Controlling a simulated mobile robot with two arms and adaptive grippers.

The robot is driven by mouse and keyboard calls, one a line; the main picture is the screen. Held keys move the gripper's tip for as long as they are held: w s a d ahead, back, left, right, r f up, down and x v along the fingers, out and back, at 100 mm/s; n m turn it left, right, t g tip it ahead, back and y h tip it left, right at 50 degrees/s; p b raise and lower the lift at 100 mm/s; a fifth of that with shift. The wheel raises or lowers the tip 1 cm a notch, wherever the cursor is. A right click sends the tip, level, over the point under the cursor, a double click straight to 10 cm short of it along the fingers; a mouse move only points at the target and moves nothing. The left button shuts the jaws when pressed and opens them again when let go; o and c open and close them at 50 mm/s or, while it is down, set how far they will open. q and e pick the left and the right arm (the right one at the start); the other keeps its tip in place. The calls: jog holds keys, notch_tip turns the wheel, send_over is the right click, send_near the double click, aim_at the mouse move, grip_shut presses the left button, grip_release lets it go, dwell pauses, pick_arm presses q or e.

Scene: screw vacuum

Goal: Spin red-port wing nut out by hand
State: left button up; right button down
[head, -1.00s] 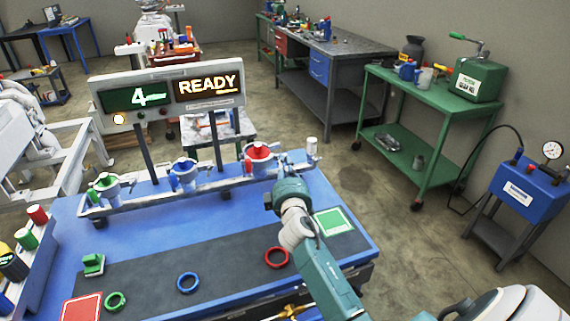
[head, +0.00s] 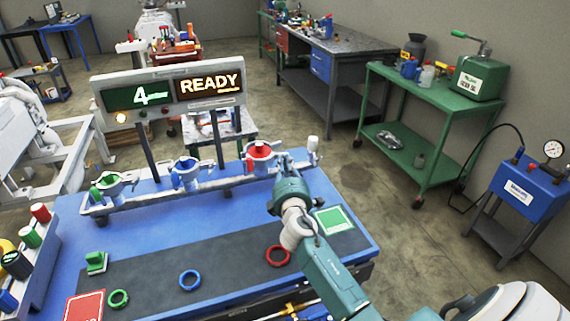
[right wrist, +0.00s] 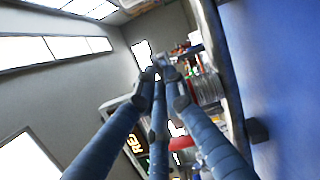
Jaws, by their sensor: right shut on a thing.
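The red port (head: 261,154) is the rightmost of three ports on the rail at the back of the blue bench, with a pale clamp around red. My right gripper (head: 283,161) reaches up from the lower right, its fingertips at the right side of the red port. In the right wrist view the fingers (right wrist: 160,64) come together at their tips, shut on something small. The wing nut cannot be made out; the fingers hide that spot. My left gripper is not in view.
The blue port (head: 187,170) and green port (head: 107,184) stand left on the same rail. The sign (head: 170,92) above reads 4 and READY. Red (head: 278,255), blue (head: 189,280) and green (head: 118,298) rings lie on the dark mat. A green-and-white square (head: 334,221) lies at right.

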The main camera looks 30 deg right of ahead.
jog(key=c, duration=1.8)
grip_release()
jog(key=v, duration=1.2)
jog(key=shift+d, duration=0.1)
